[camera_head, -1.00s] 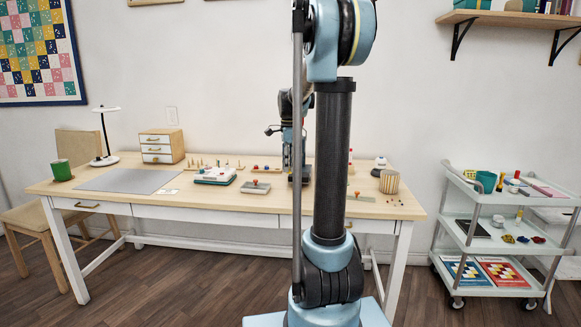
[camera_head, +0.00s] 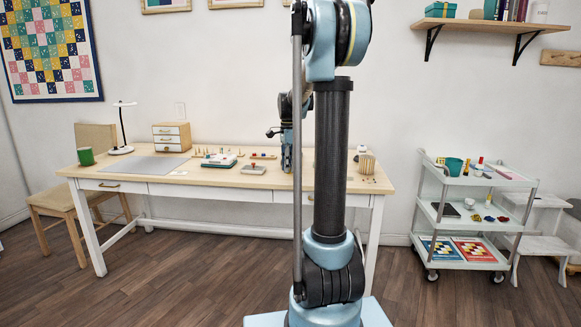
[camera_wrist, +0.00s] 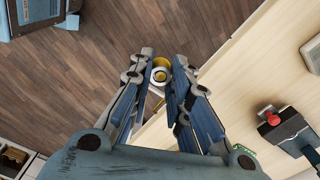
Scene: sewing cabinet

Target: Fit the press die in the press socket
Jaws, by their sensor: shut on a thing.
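My gripper (camera_wrist: 162,70) is shut on a small round piece (camera_wrist: 160,76) with a pale ring and a brass-yellow part, probably the press die. In the wrist view it is beyond the table's front edge, over the floor. In the head view my gripper (camera_head: 287,164) hangs near the front of the table, partly behind my arm column; the held piece cannot be made out there. I cannot identify the press socket. A grey block with a red knob (camera_wrist: 272,118) lies on the tabletop, right of the gripper in the wrist view.
A three-shelf trolley (camera_head: 452,248) stands at right. Open wooden floor lies in front.

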